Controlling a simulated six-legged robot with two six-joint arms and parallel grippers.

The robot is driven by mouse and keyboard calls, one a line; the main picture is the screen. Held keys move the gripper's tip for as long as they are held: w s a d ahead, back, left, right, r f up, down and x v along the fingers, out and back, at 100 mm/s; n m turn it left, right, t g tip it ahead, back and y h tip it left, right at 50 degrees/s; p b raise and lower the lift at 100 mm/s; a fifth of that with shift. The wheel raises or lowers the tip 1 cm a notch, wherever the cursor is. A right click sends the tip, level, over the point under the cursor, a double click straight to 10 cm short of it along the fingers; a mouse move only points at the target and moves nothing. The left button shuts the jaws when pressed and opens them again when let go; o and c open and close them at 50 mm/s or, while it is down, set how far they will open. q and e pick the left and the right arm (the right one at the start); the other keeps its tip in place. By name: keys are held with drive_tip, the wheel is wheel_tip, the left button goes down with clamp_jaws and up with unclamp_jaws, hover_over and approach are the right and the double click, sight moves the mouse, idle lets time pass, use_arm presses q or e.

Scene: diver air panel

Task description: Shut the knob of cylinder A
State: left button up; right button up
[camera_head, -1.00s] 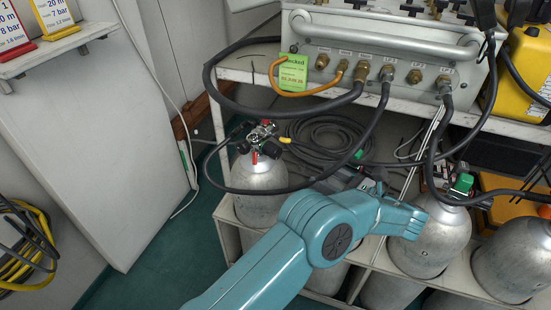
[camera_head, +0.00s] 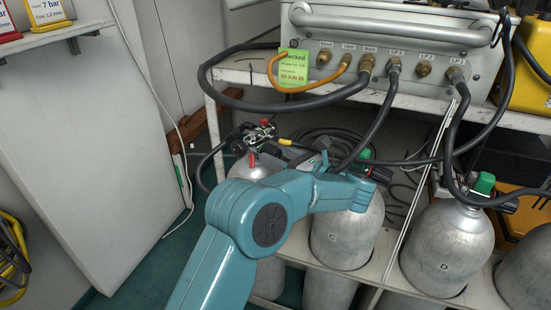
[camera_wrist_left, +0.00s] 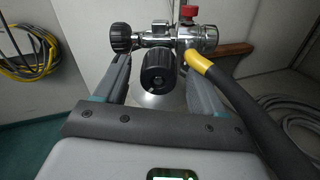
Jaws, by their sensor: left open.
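The leftmost cylinder (camera_head: 250,168), which I take as cylinder A, stands mostly behind my left arm, so its letter is hidden. Its chrome valve (camera_head: 262,132) shows above the arm and also in the left wrist view (camera_wrist_left: 160,38). There, a ribbed black knob (camera_wrist_left: 158,70) faces me, with another black knob (camera_wrist_left: 120,38) to the left and a red part (camera_wrist_left: 188,12) on top. My left gripper (camera_wrist_left: 160,75) is open, with one finger on either side of the facing knob; contact cannot be told. In the head view the gripper (camera_head: 288,158) is partly hidden. My right gripper is not in view.
A black hose with a yellow sleeve (camera_wrist_left: 200,70) runs from the valve past the right finger. More cylinders (camera_head: 445,245) stand in the rack to the right. The air panel (camera_head: 400,60) and its hoses hang above. A pale cabinet (camera_head: 90,150) stands at left.

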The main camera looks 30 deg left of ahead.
use_arm(q)
drive_tip(key=shift+a, duration=0.65)
drive_tip(key=c, duration=1.1)
drive_tip(key=shift+o, duration=0.2)
